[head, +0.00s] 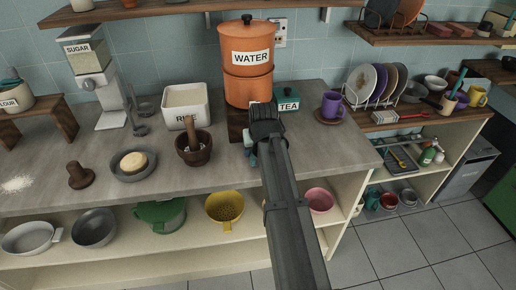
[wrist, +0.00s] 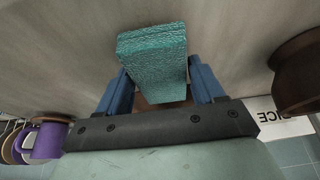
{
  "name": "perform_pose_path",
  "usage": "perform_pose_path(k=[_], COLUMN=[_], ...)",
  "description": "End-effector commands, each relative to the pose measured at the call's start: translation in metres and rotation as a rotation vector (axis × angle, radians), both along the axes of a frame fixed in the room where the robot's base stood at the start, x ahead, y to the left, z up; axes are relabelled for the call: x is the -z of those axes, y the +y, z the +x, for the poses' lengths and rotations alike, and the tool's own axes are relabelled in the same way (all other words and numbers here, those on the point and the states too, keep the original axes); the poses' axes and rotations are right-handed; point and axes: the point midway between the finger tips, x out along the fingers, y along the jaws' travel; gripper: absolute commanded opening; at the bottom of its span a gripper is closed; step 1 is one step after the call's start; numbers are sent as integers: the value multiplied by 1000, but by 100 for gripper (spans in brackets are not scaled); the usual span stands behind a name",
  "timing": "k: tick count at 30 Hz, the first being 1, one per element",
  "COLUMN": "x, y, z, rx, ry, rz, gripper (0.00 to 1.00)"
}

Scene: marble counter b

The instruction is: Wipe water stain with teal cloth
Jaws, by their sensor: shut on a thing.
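My gripper (wrist: 160,88) is shut on the teal cloth (wrist: 152,50), a folded block with a rough weave held between two blue fingers. The cloth stands out past the fingertips towards the grey counter. I cannot tell whether it touches the counter. In the head view my gripper (head: 251,148) is over the counter in front of the water pot, and my arm hides most of it and the cloth. I cannot make out a water stain in either view; my arm or the cloth may hide it.
The orange water pot (head: 247,55) stands behind my gripper. The rice container (head: 186,103) and brown mortar (head: 193,150) are to its left. The tea tin (head: 288,101) and purple mug (head: 332,104) are to its right. The counter's front edge is close by.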

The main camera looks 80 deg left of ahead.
Motion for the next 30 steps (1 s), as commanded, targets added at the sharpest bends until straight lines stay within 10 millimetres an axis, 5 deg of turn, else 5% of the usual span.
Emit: perform_pose_path(k=[30], x=[13], y=[-3], z=[0], rx=[0], ry=[0], rz=[1], gripper=[34])
